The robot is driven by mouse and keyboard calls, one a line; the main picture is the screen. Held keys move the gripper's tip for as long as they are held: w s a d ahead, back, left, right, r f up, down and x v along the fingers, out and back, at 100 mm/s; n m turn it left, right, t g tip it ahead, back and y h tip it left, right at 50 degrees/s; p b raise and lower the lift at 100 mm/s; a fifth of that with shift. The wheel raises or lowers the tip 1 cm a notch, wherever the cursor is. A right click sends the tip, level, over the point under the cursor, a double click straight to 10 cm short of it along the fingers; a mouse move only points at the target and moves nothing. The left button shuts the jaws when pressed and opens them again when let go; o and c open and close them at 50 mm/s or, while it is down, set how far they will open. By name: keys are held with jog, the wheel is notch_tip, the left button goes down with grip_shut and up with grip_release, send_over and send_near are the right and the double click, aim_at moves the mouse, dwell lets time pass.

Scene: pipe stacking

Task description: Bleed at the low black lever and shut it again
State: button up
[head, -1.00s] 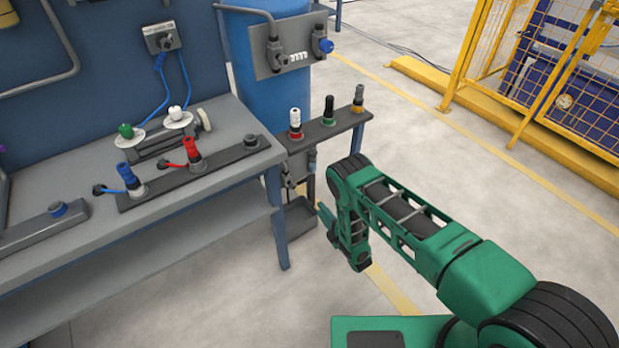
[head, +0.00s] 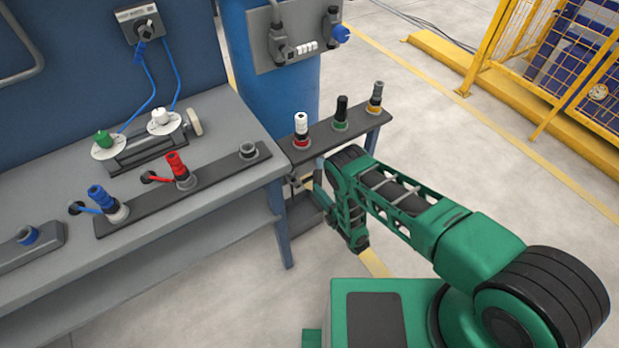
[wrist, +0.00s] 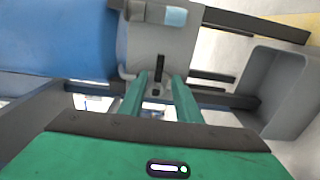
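The low black lever (wrist: 159,72) is a small upright dark bar on a pale grey fitting (wrist: 160,45) in the wrist view. My gripper (wrist: 161,78) has its two green fingers apart, with the lever seen in the gap between their tips. I cannot tell whether the tips are beside the lever or still short of it. In the head view, my gripper (head: 322,198) is low beneath the small shelf, by the blue tank's foot, and my arm partly hides that spot. The lever cannot be made out there.
A grey open tray (wrist: 280,92) lies right of the lever in the wrist view. The blue tank (head: 275,100) stands behind the shelf (head: 325,135), which carries white, black and grey-orange capped couplings. The workbench (head: 225,115) is left. Open floor and a yellow fence (head: 545,65) are right.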

aim_at(309, 178)
jog(key=x, duration=0.8)
jog(key=shift+w, duration=0.25)
grip_shut()
